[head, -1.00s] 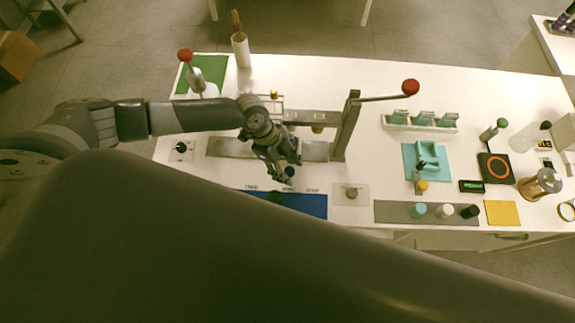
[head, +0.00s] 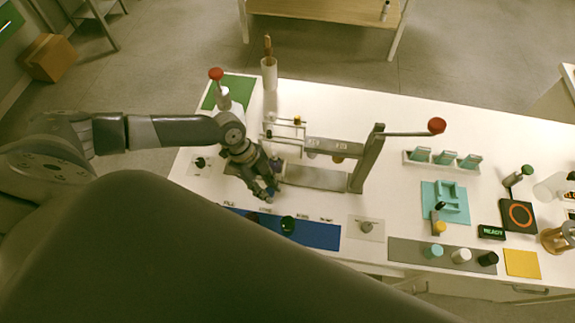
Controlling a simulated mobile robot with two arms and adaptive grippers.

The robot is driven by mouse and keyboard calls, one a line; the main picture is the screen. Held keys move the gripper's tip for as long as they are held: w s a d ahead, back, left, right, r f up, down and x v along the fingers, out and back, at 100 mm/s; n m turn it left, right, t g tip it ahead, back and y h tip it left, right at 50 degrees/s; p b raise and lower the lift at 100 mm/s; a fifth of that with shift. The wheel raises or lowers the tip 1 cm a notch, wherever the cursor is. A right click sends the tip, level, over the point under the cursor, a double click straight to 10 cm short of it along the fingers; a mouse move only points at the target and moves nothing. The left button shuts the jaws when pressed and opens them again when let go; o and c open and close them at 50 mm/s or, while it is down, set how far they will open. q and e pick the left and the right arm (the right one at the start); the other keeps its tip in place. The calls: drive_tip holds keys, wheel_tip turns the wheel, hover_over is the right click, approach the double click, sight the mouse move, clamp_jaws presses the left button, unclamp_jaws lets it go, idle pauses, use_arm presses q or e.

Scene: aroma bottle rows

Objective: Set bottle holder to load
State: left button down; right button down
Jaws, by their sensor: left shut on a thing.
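My left gripper (head: 267,192) reaches in from the left, over the front edge of the long grey base strip (head: 318,179) of the press-like stand. It is shut on a small dark, bluish thing between its fingertips. That thing is mostly hidden by the fingers, and I cannot tell if it is the bottle holder or a bottle. The blue mat (head: 318,235) lies in front, with small labels along its back edge and a dark green round thing (head: 288,224) on it. My right gripper is not in view.
The stand's upright (head: 368,160) carries a lever with a red ball (head: 437,125). A knob plate (head: 366,228) and a grey mat with several bottles (head: 408,250) lie to the right.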

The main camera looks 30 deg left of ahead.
use_arm(q)
drive_tip(key=shift+s+a, duration=0.15)
drive_tip(key=shift+a, duration=0.15)
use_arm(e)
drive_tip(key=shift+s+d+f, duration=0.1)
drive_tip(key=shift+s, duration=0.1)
use_arm(q)
drive_tip(key=c, duration=1.3)
unclamp_jaws()
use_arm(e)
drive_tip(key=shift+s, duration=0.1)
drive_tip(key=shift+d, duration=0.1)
use_arm(q)
drive_tip(key=shift+r, duration=0.1)
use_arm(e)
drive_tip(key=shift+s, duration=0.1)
use_arm(q)
drive_tip(key=v, duration=1.1)
drive_tip(key=shift+a+r, duration=0.1)
drive_tip(key=shift+r, duration=0.3)
